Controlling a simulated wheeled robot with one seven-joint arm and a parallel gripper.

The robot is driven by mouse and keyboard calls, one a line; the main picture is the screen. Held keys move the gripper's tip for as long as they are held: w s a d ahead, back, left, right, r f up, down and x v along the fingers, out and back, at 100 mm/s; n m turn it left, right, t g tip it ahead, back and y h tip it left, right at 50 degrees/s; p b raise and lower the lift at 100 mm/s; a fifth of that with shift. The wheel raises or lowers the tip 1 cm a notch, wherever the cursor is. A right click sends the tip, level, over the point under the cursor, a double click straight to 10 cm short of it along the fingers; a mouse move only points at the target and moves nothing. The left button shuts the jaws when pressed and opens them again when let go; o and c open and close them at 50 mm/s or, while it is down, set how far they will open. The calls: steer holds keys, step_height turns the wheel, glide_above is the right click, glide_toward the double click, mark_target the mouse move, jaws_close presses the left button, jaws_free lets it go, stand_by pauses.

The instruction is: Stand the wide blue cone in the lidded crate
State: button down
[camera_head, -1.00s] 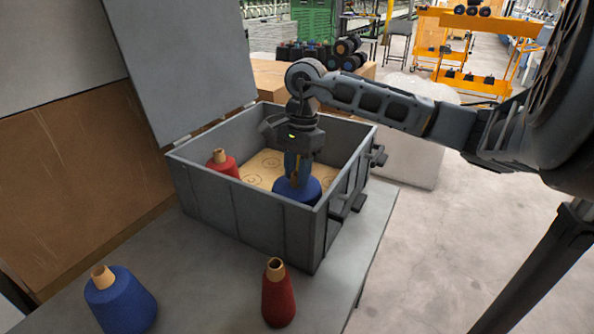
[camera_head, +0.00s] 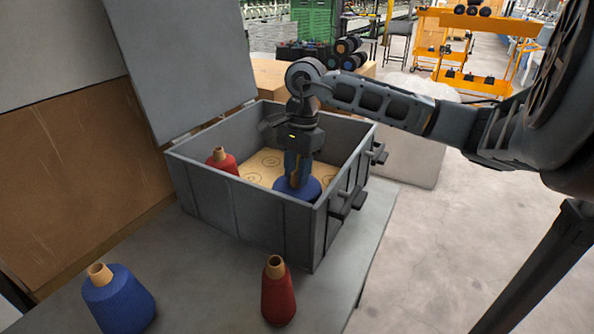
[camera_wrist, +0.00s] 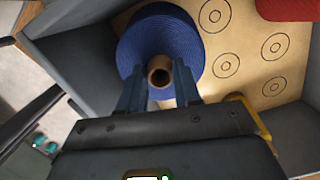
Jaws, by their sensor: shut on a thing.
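My gripper (camera_head: 297,172) points down inside the open crate (camera_head: 238,212) and is shut on the tip of a wide blue cone (camera_head: 305,191). The cone is upright in the near right corner. In the wrist view, the blue cone (camera_wrist: 150,40) surrounds a tan tube top between my fingers (camera_wrist: 160,84). Its base is hidden, so I cannot tell whether it touches the floor. The crate's grey lid (camera_head: 185,70) stands open at the left. The tan crate floor (camera_head: 262,173) bears ring marks.
A red cone (camera_head: 224,161) stands inside the crate at the left. On the table (camera_head: 205,270) in front are another blue cone (camera_head: 120,300) and a red cone (camera_head: 278,295). Latches (camera_head: 345,201) stick out from the crate's right side.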

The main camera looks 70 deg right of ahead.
steer(key=c, duration=1.1)
jaws_free()
steer(key=shift+r, duration=0.1)
steer(key=o, duration=0.4)
steer(key=shift+s+d+r+b, duration=0.1)
steer(key=shift+d+r+b, duration=0.1)
steer(key=shift+r, duration=1.7)
steer(key=shift+s+d+r+b, duration=0.1)
steer(key=shift+d+r, duration=0.1)
steer(key=shift+r, duration=1.7)
